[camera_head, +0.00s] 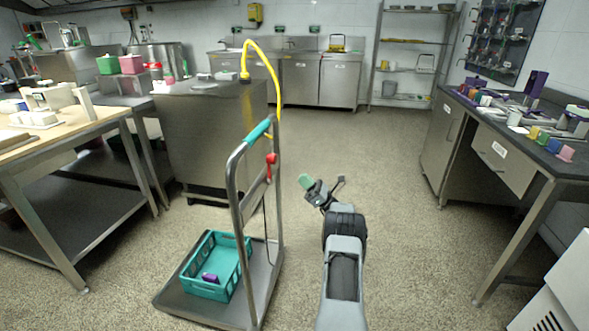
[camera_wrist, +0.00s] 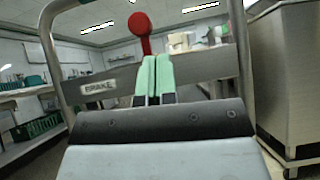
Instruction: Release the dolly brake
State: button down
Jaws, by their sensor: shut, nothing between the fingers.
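The dolly (camera_head: 237,205) has an upright metal handle frame with a teal grip on top. Its red brake lever (camera_head: 271,165) sits at the frame's right post, knob up. In the wrist view the red lever (camera_wrist: 140,25) rises behind a metal crossbar plate (camera_wrist: 200,66) with a "BRAKE" label (camera_wrist: 98,87). My gripper (camera_head: 304,181) is to the right of the lever in the head view, with a visible gap. In the wrist view my gripper's green fingers (camera_wrist: 154,62) are together and empty, just below the knob, hiding the lever's lower part.
A teal crate (camera_head: 213,268) with a small purple item (camera_head: 210,278) sits on the dolly's platform. A steel cabinet (camera_head: 210,135) with a yellow hose (camera_head: 270,68) stands behind. A workbench (camera_head: 520,150) is at right, a wooden-topped table (camera_head: 60,135) at left.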

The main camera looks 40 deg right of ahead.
jog(key=shift+v, duration=1.75)
jog(key=shift+a, duration=0.1)
